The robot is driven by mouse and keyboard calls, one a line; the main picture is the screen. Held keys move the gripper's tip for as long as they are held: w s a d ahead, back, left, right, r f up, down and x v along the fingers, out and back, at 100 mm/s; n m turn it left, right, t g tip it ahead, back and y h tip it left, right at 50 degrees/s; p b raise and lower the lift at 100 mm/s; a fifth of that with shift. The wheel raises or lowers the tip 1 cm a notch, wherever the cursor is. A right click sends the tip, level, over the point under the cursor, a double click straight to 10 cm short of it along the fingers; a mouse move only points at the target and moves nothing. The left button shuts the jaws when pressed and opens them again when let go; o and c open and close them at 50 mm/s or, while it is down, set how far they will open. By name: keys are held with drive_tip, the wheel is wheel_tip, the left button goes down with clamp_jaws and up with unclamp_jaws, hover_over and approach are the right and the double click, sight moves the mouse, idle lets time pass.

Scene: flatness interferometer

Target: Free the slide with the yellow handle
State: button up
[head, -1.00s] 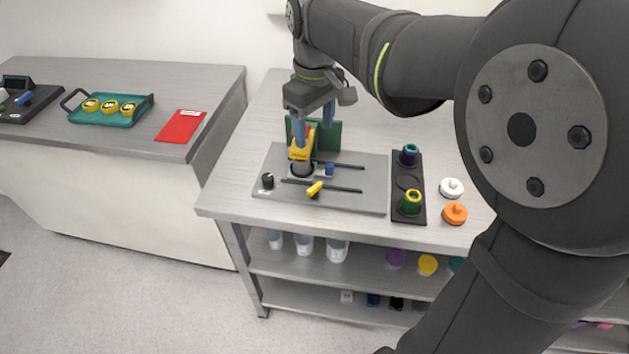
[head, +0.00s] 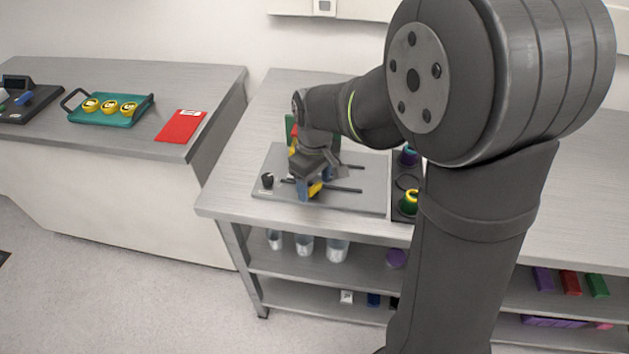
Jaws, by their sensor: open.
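The grey plate (head: 375,190) of the interferometer lies on the bench, with two dark slots in it. The yellow handle (head: 316,189) sits on the front slot, partly hidden by my gripper. My gripper (head: 314,187) points down at this handle with its blue fingers open, one on the left side of the handle and one on the right. I cannot tell whether they touch it. The blue handle on the rear slot is hidden behind my gripper or merges with its finger.
A black rack (head: 404,212) with green-yellow and teal-purple rings is right of the plate, partly behind my arm. A green upright panel (head: 290,128) stands behind. A teal tray (head: 100,117) and red sheet (head: 181,126) lie on the left bench.

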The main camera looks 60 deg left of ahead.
drive_tip(key=shift+c, duration=0.4)
drive_tip(key=c, duration=0.9)
drive_tip(key=shift+m, duration=0.3)
drive_tip(key=m, duration=0.5)
drive_tip(key=shift+m, duration=2.7)
drive_tip(key=o, duration=1)
